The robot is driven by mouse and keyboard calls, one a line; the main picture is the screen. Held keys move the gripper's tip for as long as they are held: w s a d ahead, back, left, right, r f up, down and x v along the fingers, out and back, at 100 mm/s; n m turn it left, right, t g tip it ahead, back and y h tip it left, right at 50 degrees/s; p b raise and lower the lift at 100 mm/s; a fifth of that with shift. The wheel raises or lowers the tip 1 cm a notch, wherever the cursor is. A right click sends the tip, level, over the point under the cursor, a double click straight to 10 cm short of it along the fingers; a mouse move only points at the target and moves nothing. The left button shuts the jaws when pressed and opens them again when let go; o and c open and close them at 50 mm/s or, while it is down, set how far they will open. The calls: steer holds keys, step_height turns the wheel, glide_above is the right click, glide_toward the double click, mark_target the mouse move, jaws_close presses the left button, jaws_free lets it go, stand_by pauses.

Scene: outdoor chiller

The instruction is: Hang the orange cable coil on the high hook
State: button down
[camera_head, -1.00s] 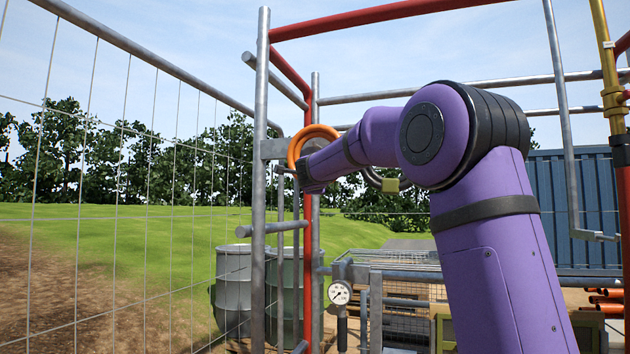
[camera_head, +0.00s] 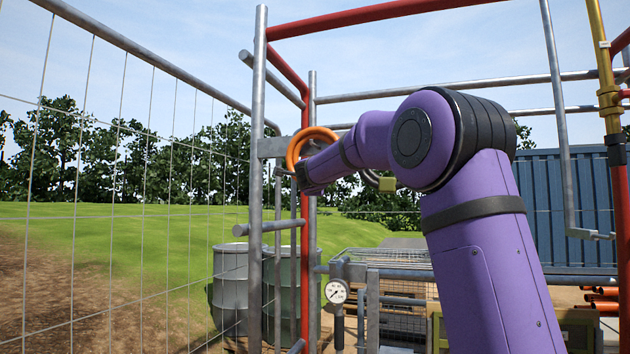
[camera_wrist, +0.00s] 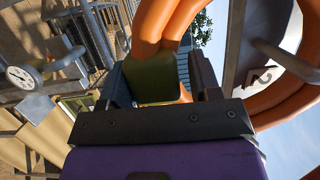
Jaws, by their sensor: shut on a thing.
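The orange cable coil (camera_head: 294,150) is up beside the grey post in the head view. It also shows large in the wrist view (camera_wrist: 273,108). My gripper (camera_wrist: 160,80) is shut on the olive block (camera_wrist: 152,78) on the coil; the fingertips are hard to make out in the head view. A grey plate (camera_head: 272,148) is fixed at the post, level with the coil. In the wrist view this plate (camera_wrist: 236,50) carries a marked label and a grey peg (camera_wrist: 285,60). The peg appears inside the coil's loop; I cannot tell whether the coil touches it.
A mesh fence (camera_head: 130,200) runs along the left. Grey stub bars (camera_head: 270,228) stick out from the post below the coil. A pressure gauge (camera_head: 337,291) and pipework stand lower down. Drums (camera_head: 232,285) are behind the post. A red rail (camera_head: 380,16) crosses above.

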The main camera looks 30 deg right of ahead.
steer(key=shift+f, duration=0.15)
jaws_free()
stand_by(0.4)
steer(key=shift+f, duration=0.25)
steer(key=shift+f, duration=0.5)
steer(key=s+a+f, duration=0.1)
steer(key=s+a, duration=0.3)
steer(key=a, duration=0.1)
steer(key=shift+s+a, duration=0.2)
steer(key=shift+a, duration=0.1)
stand_by(0.5)
steer(key=v, duration=1)
steer(key=shift+s+a, duration=0.25)
steer(key=shift+s, duration=0.1)
